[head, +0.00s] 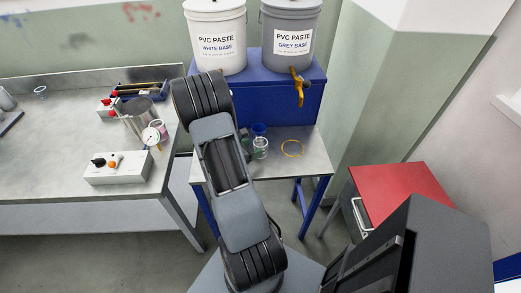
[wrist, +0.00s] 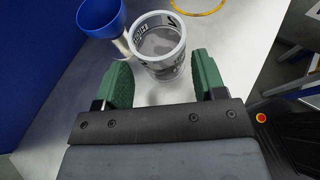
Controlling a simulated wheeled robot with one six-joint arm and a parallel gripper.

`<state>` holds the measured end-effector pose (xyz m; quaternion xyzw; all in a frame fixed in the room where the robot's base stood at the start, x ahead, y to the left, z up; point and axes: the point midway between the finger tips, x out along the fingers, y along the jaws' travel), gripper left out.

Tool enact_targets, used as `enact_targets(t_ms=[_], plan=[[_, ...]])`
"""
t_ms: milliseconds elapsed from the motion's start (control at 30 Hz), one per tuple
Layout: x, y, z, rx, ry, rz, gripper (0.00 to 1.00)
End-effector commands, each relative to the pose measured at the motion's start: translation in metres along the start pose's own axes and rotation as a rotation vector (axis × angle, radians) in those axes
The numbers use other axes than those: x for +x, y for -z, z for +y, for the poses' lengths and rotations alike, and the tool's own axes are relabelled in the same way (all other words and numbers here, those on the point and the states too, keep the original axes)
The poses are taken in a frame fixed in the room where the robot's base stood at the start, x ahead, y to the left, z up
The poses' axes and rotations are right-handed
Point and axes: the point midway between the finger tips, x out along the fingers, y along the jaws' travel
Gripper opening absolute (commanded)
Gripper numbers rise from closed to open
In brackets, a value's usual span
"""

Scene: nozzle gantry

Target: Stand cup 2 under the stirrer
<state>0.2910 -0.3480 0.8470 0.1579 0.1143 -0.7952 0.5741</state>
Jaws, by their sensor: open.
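A clear cup with dark markings and grey contents (wrist: 158,47) stands upright on the small table; it also shows in the head view (head: 260,149). In the head view my arm hides most of the gripper.
A blue funnel-like cup (wrist: 101,17) stands close left of the clear cup. A yellow ring (head: 292,148) lies on the small table (head: 310,165). White (head: 215,40) and grey (head: 290,35) paste buckets stand on a blue stand (head: 265,98). A red-topped cabinet (head: 400,190) is at right.

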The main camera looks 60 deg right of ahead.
Motion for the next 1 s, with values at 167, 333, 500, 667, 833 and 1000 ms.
enact_targets(t_ms=[167,333,500,667,833,1000], plan=[[0.017,-0.002,-0.002,-0.001,0.004,0.000,0.64],[0.040,-0.002,-0.001,0.002,0.003,0.001,0.64],[0.051,-0.002,-0.001,0.001,0.001,0.001,0.64],[0.052,-0.002,-0.001,0.001,0.000,0.000,0.64],[0.052,-0.002,-0.001,0.001,0.000,0.000,0.56],[0.052,-0.002,-0.001,0.001,0.000,0.001,0.40]])
